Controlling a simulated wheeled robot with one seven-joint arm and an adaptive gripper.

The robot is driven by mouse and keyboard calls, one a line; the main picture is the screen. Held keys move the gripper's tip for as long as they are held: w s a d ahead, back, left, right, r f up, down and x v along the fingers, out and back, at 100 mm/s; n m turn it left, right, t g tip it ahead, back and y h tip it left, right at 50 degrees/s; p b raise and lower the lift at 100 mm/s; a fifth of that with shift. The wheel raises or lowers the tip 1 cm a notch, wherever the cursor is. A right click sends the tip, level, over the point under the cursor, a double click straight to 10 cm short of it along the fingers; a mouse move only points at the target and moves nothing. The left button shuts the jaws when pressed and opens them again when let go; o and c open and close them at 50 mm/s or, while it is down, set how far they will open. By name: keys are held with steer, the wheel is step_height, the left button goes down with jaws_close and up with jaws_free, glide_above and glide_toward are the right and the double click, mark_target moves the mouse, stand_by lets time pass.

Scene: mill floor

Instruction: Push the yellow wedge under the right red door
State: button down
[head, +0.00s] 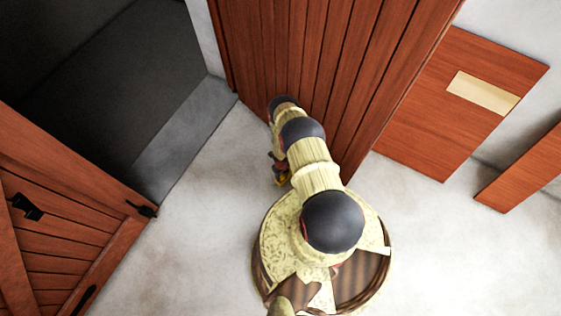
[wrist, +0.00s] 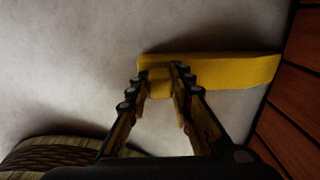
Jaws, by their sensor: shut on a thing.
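The yellow wedge (wrist: 232,70) lies on the pale floor in the wrist view. My gripper (wrist: 160,76) is shut on its left end, with one dark-tipped finger on each side. The wedge's right end meets the edge of the red planks of the right red door (wrist: 300,75); I cannot tell whether it is under the door or only against it. In the head view the right red door (head: 315,50) stands open at the top middle. My arm hides most of the gripper there, and a small yellow bit (head: 283,178) shows beside it near the door's foot.
A left red door (head: 62,225) with black fittings stands at the lower left. A dark doorway (head: 110,90) with a grey sill (head: 185,135) lies between the doors. Red-brown panels (head: 430,120), one with a pale plate (head: 482,92), are at the right wall. The floor (head: 200,220) between the doors is clear.

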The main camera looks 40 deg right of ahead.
steer(key=shift+d, duration=0.15)
steer(key=c, duration=1.5)
jaws_free()
steer(key=shift+w+r, duration=0.1)
steer(key=shift+r, duration=1.1)
step_height(320, 180, up, 10)
steer(key=shift+f, duration=0.25)
